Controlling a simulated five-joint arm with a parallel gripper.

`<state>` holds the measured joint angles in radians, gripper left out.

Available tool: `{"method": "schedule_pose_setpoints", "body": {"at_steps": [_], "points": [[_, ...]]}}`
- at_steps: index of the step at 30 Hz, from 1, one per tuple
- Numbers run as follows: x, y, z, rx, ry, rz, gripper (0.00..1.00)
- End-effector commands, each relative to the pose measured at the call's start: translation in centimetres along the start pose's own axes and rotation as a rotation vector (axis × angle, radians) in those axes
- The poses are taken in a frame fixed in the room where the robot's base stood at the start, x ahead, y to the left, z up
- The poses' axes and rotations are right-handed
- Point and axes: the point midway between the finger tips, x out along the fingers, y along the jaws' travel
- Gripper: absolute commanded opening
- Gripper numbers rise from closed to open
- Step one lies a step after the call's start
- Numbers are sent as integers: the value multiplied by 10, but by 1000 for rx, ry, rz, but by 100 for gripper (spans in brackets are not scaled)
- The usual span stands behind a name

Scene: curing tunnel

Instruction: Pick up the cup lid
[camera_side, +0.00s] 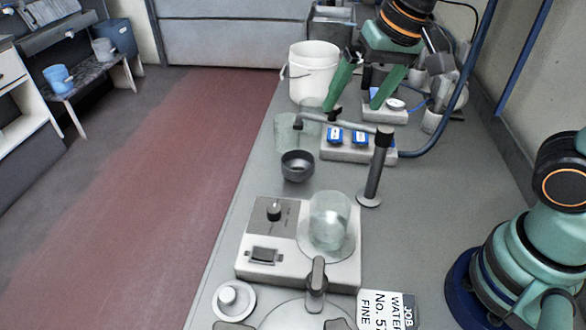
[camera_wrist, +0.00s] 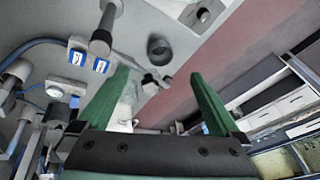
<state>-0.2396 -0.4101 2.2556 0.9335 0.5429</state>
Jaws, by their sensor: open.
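A white round disc with a raised knob (camera_side: 233,299), which looks like the cup lid, lies at the near left edge of the bench in the side view. I cannot make it out in the wrist view. My gripper (camera_side: 353,107) has two green fingers and is open at the far end of the bench, beside the white bucket and far from the disc. Its fingers point down in the side view. In the wrist view the open fingers (camera_wrist: 157,73) stand wide apart, and nothing is held between them.
A dark cup (camera_side: 297,167) stands mid-bench, near a grey post (camera_side: 375,170) with a side arm. A clear vessel (camera_side: 330,221) sits on a white machine (camera_side: 262,248). The white bucket (camera_side: 314,72), a blue-switch box (camera_side: 346,153) and a label card (camera_side: 386,309) stand around.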

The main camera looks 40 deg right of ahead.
Motion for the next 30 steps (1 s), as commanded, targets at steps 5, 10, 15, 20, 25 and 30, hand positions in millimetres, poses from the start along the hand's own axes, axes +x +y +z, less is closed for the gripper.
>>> {"method": "schedule_pose_setpoints", "body": {"at_steps": [5,10,15,20,25,30], "points": [[26,-68,12,204,-107,23,100],[55,-130,40,408,-180,85,100],[88,-185,86,603,-220,176,100],[114,-220,131,753,-223,257,100],[128,-236,159,843,-212,303,100],[143,-236,168,866,-208,315,100]]}}
